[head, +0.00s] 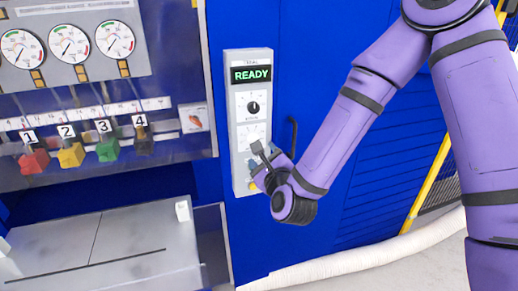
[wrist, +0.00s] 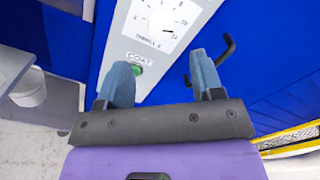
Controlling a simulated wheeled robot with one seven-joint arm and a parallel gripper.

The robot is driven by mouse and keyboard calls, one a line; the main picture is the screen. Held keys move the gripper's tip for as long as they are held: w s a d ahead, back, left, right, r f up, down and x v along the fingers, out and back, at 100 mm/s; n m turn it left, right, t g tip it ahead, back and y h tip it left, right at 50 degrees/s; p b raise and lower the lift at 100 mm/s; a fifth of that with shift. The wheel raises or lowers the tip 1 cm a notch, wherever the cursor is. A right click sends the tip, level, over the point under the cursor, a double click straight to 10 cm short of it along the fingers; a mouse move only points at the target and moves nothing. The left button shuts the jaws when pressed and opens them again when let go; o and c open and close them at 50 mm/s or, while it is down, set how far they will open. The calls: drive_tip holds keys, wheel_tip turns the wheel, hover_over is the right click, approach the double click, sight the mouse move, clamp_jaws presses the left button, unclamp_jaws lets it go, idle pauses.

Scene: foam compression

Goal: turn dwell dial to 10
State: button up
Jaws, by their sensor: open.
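The grey control panel (head: 236,150) stands upright on the blue machine front. Its upper dial (head: 253,106) has a black knob on a white face. Below it is a second white dial face (head: 255,132), partly covered by my gripper. My gripper (head: 257,158) is in front of the panel's lower part. In the wrist view, my gripper (wrist: 163,75) is open, with nothing between the fingers. A white dial face (wrist: 165,18) with a scale shows beyond the fingertips, cut off by the top edge. Its label and setting are too blurred to read surely.
A green READY display (head: 251,74) tops the panel. A green button (wrist: 136,68) sits below the dial face. A dark hooked handle (head: 293,134) stands close right of my gripper. Gauges (head: 69,46) and coloured numbered valves (head: 71,154) are at left. A grey bench (head: 100,245) lies below.

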drive_tip(key=shift+v, duration=1.15)
drive_tip(key=s+d+r+n+g+h, duration=0.15)
drive_tip(key=d+r+n+g, duration=0.25)
drive_tip(key=d+r+n, duration=0.4)
drive_tip(key=s+d+r+n+g+h, duration=0.1)
drive_tip(key=s+d+r+n+g, duration=0.25)
drive_tip(key=n, duration=0.65)
drive_tip(key=s+d+r+n+g+h, duration=0.1)
drive_tip(key=s+d+r+n+g, duration=0.1)
drive_tip(key=s+d, duration=0.5)
drive_tip(key=s+d+r+n+g+h, duration=0.1)
drive_tip(key=s+d+r+n+g, duration=0.1)
drive_tip(key=s+d+r+n, duration=0.3)
drive_tip(key=s+d+r, duration=0.1)
drive_tip(key=s+d, duration=0.2)
drive_tip(key=s, duration=0.4)
drive_tip(key=shift+s+g, duration=0.35)
